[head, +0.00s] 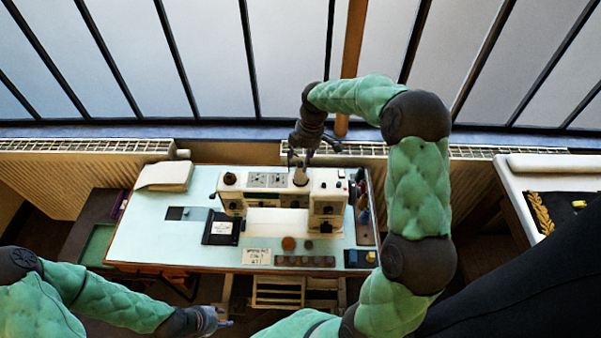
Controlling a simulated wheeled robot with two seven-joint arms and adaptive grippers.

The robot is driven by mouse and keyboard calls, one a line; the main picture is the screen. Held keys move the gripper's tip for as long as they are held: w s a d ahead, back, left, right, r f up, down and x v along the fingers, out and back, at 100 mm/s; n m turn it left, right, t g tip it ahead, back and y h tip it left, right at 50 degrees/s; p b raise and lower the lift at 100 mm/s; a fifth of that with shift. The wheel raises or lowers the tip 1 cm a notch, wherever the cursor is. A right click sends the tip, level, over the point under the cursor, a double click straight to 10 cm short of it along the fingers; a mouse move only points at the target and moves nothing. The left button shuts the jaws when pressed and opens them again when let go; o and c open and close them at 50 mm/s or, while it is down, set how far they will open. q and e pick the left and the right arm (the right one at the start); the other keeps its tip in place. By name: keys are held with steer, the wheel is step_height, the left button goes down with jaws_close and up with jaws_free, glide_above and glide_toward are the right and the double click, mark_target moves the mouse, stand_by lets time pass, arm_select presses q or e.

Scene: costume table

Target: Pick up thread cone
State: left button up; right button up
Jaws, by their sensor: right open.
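Whether the fingers reach past the tip is too small to tell. My left gripper (222,320) hangs in front of the table's near edge, far from the cone. Its fingers are too small to read as open or shut.
The pale blue table (150,235) holds a folded cloth or book (164,176), a black box with a white label (222,227), a note card (257,256) and a brown strip (304,261). A narrow tray (365,228) lines its right edge. Radiators and windows stand behind.

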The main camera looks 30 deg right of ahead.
mark_target(301, 163)
steer(key=shift+w+a+f, duration=0.1)
steer(key=shift+a+f, duration=0.1)
steer(key=shift+f, duration=0.65)
steer(key=shift+w+a+f, duration=0.1)
steer(key=shift+a+f, duration=0.1)
steer(key=shift+f, duration=0.65)
steer(key=c, duration=1.2)
